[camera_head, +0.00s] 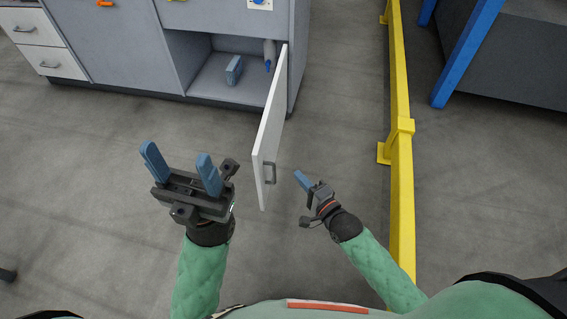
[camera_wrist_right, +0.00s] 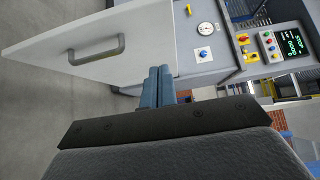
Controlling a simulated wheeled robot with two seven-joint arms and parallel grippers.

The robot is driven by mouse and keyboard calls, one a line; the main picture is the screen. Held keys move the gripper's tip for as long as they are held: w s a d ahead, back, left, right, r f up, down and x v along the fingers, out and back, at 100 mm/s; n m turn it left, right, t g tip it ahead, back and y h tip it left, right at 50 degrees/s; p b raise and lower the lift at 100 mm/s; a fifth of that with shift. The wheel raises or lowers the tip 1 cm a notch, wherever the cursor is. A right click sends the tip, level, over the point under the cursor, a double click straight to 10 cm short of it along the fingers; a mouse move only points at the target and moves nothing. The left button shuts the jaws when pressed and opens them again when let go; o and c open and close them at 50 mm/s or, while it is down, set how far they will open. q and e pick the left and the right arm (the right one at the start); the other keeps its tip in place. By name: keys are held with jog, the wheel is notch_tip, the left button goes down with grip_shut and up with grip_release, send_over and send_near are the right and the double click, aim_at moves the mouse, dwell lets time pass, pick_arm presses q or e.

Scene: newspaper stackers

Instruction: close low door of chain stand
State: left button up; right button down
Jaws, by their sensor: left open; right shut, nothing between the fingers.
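The low door (camera_head: 268,135) of the grey chain stand (camera_head: 125,45) is a white panel swung wide open toward me, with a grey handle (camera_head: 269,172) near its free end. In the right wrist view the door (camera_wrist_right: 150,25) and its handle (camera_wrist_right: 97,50) fill the upper left. My right gripper (camera_head: 299,178) is shut and empty, just right of the door's free end; its blue fingers (camera_wrist_right: 158,85) show together in front of the door's edge. I cannot tell if they touch it. My left gripper (camera_head: 180,165) is open and empty, left of the door.
The open compartment (camera_head: 215,80) holds a small blue-grey object (camera_head: 234,70) and a grey bottle with a blue tip (camera_head: 268,55). A yellow rail (camera_head: 402,170) runs along the right. The grey floor (camera_head: 90,140) left of the door is clear.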

jog(key=b, duration=0.2)
send_near(262, 147)
jog(key=w+d, duration=0.1)
jog(key=w, duration=0.2)
jog(key=shift+w+a+f+b, duration=0.1)
jog(key=shift+w+a, duration=0.25)
jog(key=shift+a, duration=0.3)
jog(key=shift+w+a+r+b, duration=0.1)
jog(key=shift+w+a, duration=0.2)
jog(key=shift+a, duration=0.4)
jog(key=shift+w+a+f+b, duration=0.1)
jog(key=shift+w+a, duration=0.25)
jog(key=shift+a, duration=0.3)
